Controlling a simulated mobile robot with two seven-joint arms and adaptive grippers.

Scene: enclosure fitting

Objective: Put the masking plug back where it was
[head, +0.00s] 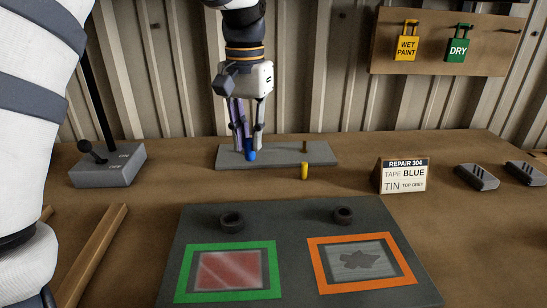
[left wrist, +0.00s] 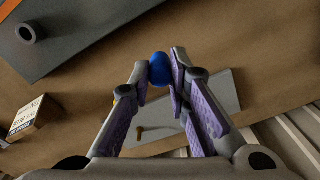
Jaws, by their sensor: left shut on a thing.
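My left gripper (head: 246,148) points down over the left part of a grey plate (head: 282,157) and is shut on a blue plug (head: 251,155). In the left wrist view the blue plug (left wrist: 160,70) sits between the fingertips (left wrist: 164,75). Whether it touches the plate is hard to tell. A thin brown peg (head: 305,147) stands upright on the right part of the plate, and it also shows in the left wrist view (left wrist: 152,132). A yellow plug (head: 304,171) stands just in front of the plate. My right gripper is not in view.
A dark panel (head: 290,230) with two dark rings, a green-framed window and an orange-framed window lies in front. A repair card (head: 404,176) and two grey blocks (head: 477,177) are right. A lever box (head: 108,165) is left. Tags hang on a board (head: 440,45) behind.

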